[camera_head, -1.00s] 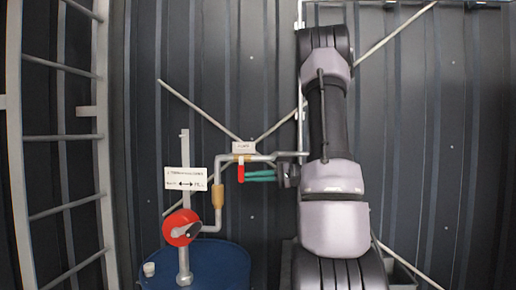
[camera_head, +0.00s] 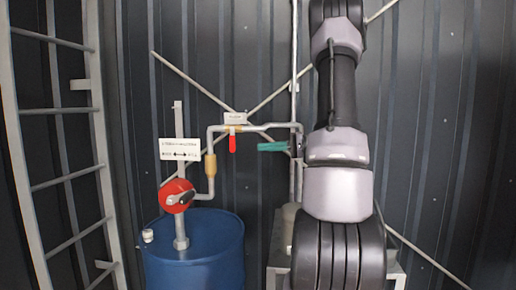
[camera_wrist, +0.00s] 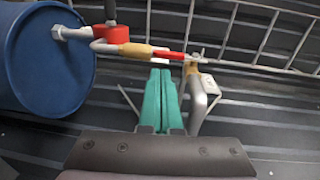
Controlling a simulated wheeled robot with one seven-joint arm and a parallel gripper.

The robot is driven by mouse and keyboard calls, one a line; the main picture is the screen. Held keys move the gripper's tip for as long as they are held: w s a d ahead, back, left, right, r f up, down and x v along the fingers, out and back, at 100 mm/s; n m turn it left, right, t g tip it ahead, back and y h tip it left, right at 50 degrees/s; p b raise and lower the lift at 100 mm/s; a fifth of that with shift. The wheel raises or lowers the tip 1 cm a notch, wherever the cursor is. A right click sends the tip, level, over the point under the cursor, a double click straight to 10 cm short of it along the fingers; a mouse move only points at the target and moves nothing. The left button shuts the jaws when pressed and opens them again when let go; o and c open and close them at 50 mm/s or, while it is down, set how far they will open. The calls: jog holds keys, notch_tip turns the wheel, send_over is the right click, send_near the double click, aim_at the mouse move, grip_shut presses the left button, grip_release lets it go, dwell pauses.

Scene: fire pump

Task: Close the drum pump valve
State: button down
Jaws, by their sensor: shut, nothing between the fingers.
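The valve has a red lever (camera_head: 232,143) that hangs straight down below a small brass body (camera_head: 235,128) on the grey pipe. In the wrist view, the red lever (camera_wrist: 170,55) lies beyond my fingertips, beside the brass body (camera_wrist: 191,68). My gripper (camera_head: 260,147) with its teal fingers is right of the lever, with a clear gap between them. In the wrist view, my gripper (camera_wrist: 161,71) has its two fingers together and empty. The drum pump with its red round housing (camera_head: 176,195) stands on the blue drum (camera_head: 195,255) at lower left.
A white sign with arrows (camera_head: 180,149) is fixed above the pump. A small label (camera_head: 235,117) sits over the valve. A grey ladder (camera_head: 60,150) stands at the left. Thin diagonal braces cross the dark ribbed wall behind the pipe.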

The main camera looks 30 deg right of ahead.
jog(key=v, duration=0.6)
jog(key=shift+d+f, duration=0.25)
jog(key=shift+d, duration=0.05)
jog(key=shift+s+a, duration=0.1)
jog(key=shift+a, duration=0.05)
jog(key=s+a+r+n+g+h, duration=0.1)
jog(key=s+a+g+h, duration=0.2)
jog(key=a, duration=0.4)
jog(key=s+a+r+n+g, duration=0.15)
jog(key=s+a+g, duration=0.25)
jog(key=a, duration=0.4)
jog(key=s+a+r+t+h, duration=0.3)
jog(key=s+a+h, duration=0.3)
jog(key=s+h, duration=0.3)
jog(key=shift+s+t, duration=0.4)
jog(key=shift+t, duration=0.4)
